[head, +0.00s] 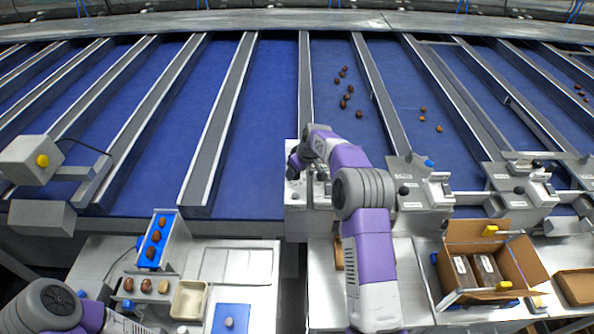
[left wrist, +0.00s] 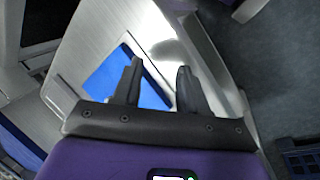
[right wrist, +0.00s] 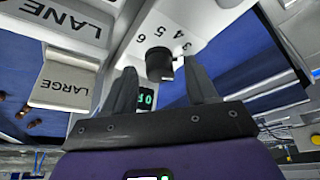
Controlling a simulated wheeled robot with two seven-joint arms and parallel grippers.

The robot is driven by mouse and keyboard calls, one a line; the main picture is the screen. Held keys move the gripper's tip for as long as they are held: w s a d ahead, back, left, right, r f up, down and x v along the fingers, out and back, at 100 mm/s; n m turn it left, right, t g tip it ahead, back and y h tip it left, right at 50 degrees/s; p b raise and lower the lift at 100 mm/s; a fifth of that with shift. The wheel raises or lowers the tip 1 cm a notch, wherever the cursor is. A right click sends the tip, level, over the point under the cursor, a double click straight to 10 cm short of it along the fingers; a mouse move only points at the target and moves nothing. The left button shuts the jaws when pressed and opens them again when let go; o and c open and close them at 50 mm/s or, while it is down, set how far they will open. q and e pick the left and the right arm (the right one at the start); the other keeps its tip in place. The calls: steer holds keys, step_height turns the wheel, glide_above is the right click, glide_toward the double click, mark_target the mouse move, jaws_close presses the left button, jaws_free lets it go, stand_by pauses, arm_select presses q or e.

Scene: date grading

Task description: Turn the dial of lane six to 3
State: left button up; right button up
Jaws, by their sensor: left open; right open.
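A black dial (right wrist: 159,63) sits on a white panel with the digits 3, 4, 5 and 6 printed around it in the right wrist view. My right gripper (right wrist: 161,80) is open, its fingers on either side of the dial in that view; I cannot tell whether they touch it. A green display (right wrist: 147,98) shows partly behind the left finger. A sign (right wrist: 80,18) reads "LANE", with its number out of view. My left gripper (left wrist: 156,88) is open and empty above the bench.
A sign (right wrist: 64,86) reading "LARGE" stands beside the dial panel. More control boxes (head: 421,190) stand to the right. A cardboard box (head: 527,262) with packs stands at lower right. A blue tray of dates (head: 171,228) and a blue pad (head: 231,318) lie on the left bench.

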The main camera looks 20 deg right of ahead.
steer(key=shift+c, duration=0.3)
steer(key=c, duration=1)
steer(key=shift+n, duration=0.3)
steer(key=shift+d+n+y, duration=0.1)
steer(key=shift+n+y, duration=0.3)
steer(key=shift+n, duration=0.2)
arm_select(q)
steer(key=shift+r, duration=0.1)
arm_select(e)
steer(key=shift+n+g, duration=0.3)
steer(key=shift+n, duration=0.4)
arm_select(q)
steer(key=shift+r+p, duration=1.1)
steer(key=shift+p, duration=0.05)
arm_select(e)
steer(key=shift+w+n+g+y, duration=0.15)
steer(key=shift+n+g+y, duration=0.45)
steer(key=shift+n, duration=1.2)
